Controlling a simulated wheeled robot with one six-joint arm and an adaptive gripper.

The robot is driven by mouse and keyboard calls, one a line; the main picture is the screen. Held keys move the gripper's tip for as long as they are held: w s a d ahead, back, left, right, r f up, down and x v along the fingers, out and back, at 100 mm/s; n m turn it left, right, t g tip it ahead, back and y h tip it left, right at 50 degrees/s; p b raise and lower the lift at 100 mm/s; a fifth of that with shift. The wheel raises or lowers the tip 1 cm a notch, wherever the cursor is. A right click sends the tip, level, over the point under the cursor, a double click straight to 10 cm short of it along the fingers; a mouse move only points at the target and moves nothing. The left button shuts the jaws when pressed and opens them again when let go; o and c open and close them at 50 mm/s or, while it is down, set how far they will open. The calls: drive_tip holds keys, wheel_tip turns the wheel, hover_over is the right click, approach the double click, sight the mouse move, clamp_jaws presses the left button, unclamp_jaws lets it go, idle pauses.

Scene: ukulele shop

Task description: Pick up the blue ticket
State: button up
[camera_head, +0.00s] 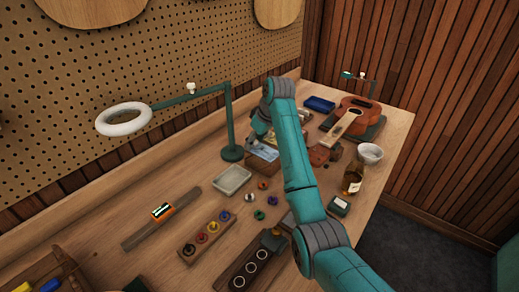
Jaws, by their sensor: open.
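A small pale blue piece (262,151), which looks like the blue ticket, lies on or in a low brown holder at mid-bench, just right of the green lamp post. It is small and partly covered by my gripper, so its edges are hard to make out. My gripper (262,136) is open and points down just above it. I cannot tell whether the fingertips touch it. My teal arm hides part of the bench to the right of the holder.
A green lamp (231,150) with a white ring head (124,119) stands close left of my gripper. A pale tray (231,181), coloured pegs (250,197), a dark blue tray (319,104), a ukulele (359,116) and a white bowl (370,153) surround it.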

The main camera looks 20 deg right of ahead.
drive_tip(key=shift+a, duration=0.1)
drive_tip(key=c, duration=0.9)
drive_tip(key=shift+o, duration=0.2)
drive_tip(key=shift+r, duration=0.1)
